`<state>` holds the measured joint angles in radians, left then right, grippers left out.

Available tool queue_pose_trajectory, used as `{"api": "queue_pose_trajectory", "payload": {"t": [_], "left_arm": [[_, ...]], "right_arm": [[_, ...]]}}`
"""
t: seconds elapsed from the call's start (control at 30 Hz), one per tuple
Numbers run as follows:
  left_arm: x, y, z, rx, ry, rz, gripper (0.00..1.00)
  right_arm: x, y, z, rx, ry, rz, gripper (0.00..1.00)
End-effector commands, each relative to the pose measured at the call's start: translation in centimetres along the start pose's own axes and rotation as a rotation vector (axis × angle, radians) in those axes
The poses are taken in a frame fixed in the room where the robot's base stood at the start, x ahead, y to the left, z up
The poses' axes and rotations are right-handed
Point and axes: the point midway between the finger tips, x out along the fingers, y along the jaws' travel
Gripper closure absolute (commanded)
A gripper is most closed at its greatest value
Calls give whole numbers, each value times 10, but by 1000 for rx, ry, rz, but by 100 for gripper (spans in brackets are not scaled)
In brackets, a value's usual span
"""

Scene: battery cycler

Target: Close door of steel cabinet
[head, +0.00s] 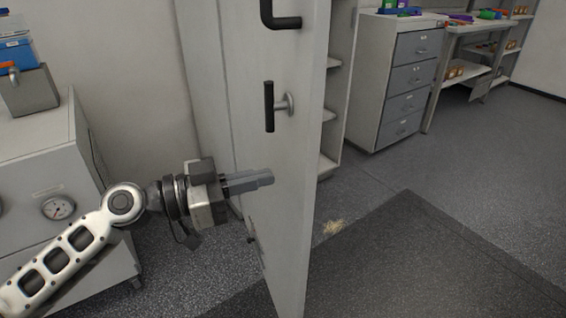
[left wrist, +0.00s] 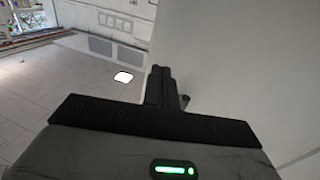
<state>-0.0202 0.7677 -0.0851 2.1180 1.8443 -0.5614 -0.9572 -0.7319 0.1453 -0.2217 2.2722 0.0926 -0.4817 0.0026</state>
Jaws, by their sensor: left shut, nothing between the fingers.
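The steel cabinet's door (head: 295,190) stands open in the middle of the head view, its face turned to the left. It carries a black bar handle (head: 269,107) and a second dark handle (head: 281,15) above it. Behind its edge, the cabinet's inner shelves (head: 328,115) show. My left gripper (head: 268,178) is shut and empty, below the bar handle, with its fingers pointing right at the door's outer face. I cannot tell whether the fingertips touch it. In the left wrist view the shut fingers (left wrist: 161,88) are in front of a pale panel (left wrist: 235,75). My right gripper is not in view.
A drawer unit (head: 408,85) and a workbench (head: 470,30) stand at the back right.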

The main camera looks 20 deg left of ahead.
Motion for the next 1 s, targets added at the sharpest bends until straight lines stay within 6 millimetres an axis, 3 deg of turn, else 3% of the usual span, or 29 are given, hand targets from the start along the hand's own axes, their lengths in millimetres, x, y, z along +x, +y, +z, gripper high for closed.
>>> {"api": "queue_pose_trajectory", "payload": {"t": [0.1, 0.3, 0.83, 1.0], "left_arm": [[22, 0, -6, 0, 3, 0, 100], [43, 0, -2, 0, 1, 0, 100], [49, -1, 0, 0, 0, -3, 100], [60, -6, -1, -4, 2, -20, 100]], "right_arm": [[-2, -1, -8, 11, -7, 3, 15], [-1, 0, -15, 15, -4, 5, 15], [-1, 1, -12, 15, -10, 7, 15], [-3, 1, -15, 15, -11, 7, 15]]}}
